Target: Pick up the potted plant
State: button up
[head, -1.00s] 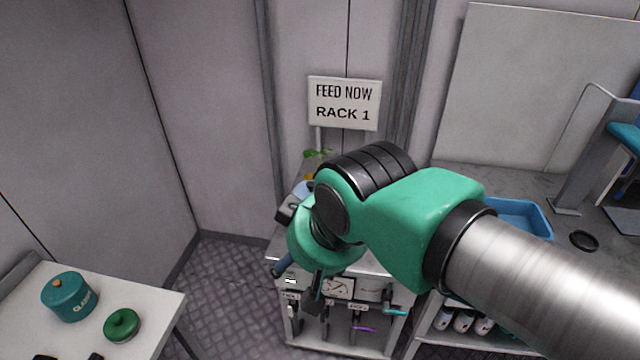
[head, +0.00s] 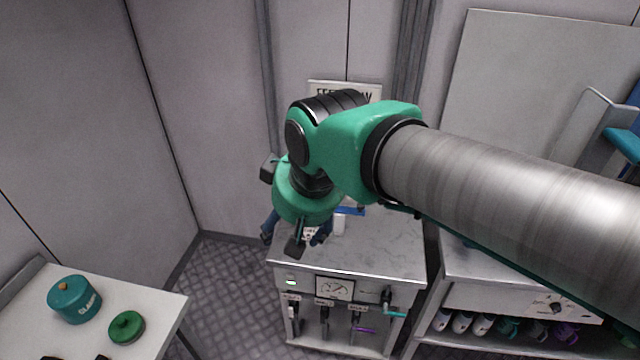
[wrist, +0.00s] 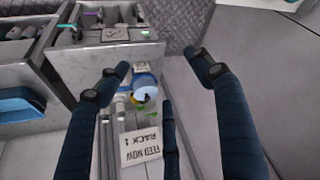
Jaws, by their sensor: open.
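The potted plant is partly visible in the wrist view as small green leaves (wrist: 149,112) with a bit of yellow, beside a round blue-and-white object (wrist: 146,92). I cannot tell whether that object belongs to the plant. In the head view my arm hides the plant. My gripper (head: 293,242) is open, over the left back part of the rack's top. In the wrist view its dark blue fingers (wrist: 158,64) are spread wide, and the plant shows between them, farther off. Nothing is held.
The rack cabinet (head: 385,250) has a clear grey top on its front and right. The sign (head: 318,86) behind it is mostly hidden; it also shows in the wrist view (wrist: 141,147). A white table (head: 160,305) with a teal pot (head: 75,300) and a green lidded item (head: 126,328) stands left.

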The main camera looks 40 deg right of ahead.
jog(key=w+d+r+g+p, duration=0.1)
jog(key=w+d+p, duration=0.35)
jog(key=w, duration=0.45)
jog(key=w+d+r+n+g+p, duration=0.1)
jog(key=w+d+p, duration=0.3)
jog(key=w, duration=0.5)
jog(key=w+d+r+p, duration=0.1)
jog(key=w+d+p, duration=0.1)
jog(key=w+d, duration=0.6)
jog(key=w+d+f+g+p, duration=0.1)
jog(key=w+d+f+p, duration=0.4)
jog(key=w+d+f, duration=0.3)
jog(key=w+d+f+n+g+p, duration=0.1)
jog(key=w+d+f+g+p, duration=0.1)
jog(key=w+d+f+p, duration=0.4)
jog(key=w+d+f, duration=0.1)
jog(key=d+f, duration=0.3)
jog(key=f, duration=0.4)
jog(key=shift+w+d, duration=0.25)
jog(key=shift+w, duration=0.15)
jog(key=shift+f, duration=0.1)
jog(key=shift+f+p, duration=0.3)
jog(key=shift+f, duration=3.9)
jog(key=shift+f, duration=0.15)
jog(key=shift+f+p, duration=0.35)
jog(key=shift+f, duration=2.1)
